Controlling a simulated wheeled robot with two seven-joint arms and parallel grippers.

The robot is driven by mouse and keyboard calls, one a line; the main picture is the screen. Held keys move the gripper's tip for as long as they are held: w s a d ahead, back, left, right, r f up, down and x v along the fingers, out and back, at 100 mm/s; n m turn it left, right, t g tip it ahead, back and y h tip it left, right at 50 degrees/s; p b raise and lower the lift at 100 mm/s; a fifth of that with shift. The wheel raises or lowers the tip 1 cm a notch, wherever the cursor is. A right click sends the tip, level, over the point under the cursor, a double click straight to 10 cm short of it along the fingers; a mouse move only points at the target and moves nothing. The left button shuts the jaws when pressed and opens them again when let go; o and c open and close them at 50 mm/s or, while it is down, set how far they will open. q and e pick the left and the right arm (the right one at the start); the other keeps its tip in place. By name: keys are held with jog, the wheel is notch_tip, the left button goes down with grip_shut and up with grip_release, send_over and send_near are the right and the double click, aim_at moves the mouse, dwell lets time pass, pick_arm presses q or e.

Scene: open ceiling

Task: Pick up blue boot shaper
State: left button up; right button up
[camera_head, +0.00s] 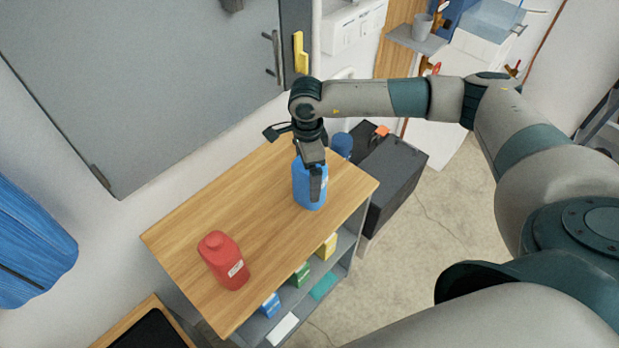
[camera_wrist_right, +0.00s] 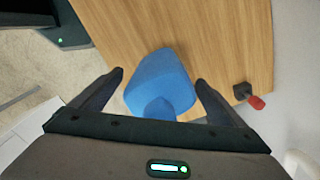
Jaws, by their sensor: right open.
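In the right wrist view the blue boot shaper (camera_wrist_right: 163,82) lies between the two open fingers of the right gripper (camera_wrist_right: 160,78). My left gripper is not in view.
A red bottle (camera_head: 223,260) stands on the near left part of the same top. Small coloured boxes (camera_head: 301,274) sit on the shelves below. A black cabinet (camera_head: 394,178) stands close behind on the right. A grey door (camera_head: 150,85) is at the back left.

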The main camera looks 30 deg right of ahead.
dwell(0.4)
jog(key=c, duration=1.2)
notch_tip(320, 180, up, 4)
jog(key=b, duration=0.3)
jog(key=shift+s, duration=0.15)
jog(key=shift+s+d+r+b, duration=0.4)
jog(key=shift+s+r+b, duration=0.3)
jog(key=shift+s+r, duration=0.8)
jog(key=shift+s+d+r+b, duration=0.35)
jog(key=shift+s+r+b, duration=0.45)
jog(key=shift+s, duration=1.4)
jog(key=shift+s+d+r+b, duration=0.4)
jog(key=shift+s+r+b, duration=0.25)
jog(key=shift+s+r, duration=0.9)
jog(key=shift+s+f, duration=0.3)
jog(key=shift+f, duration=0.1)
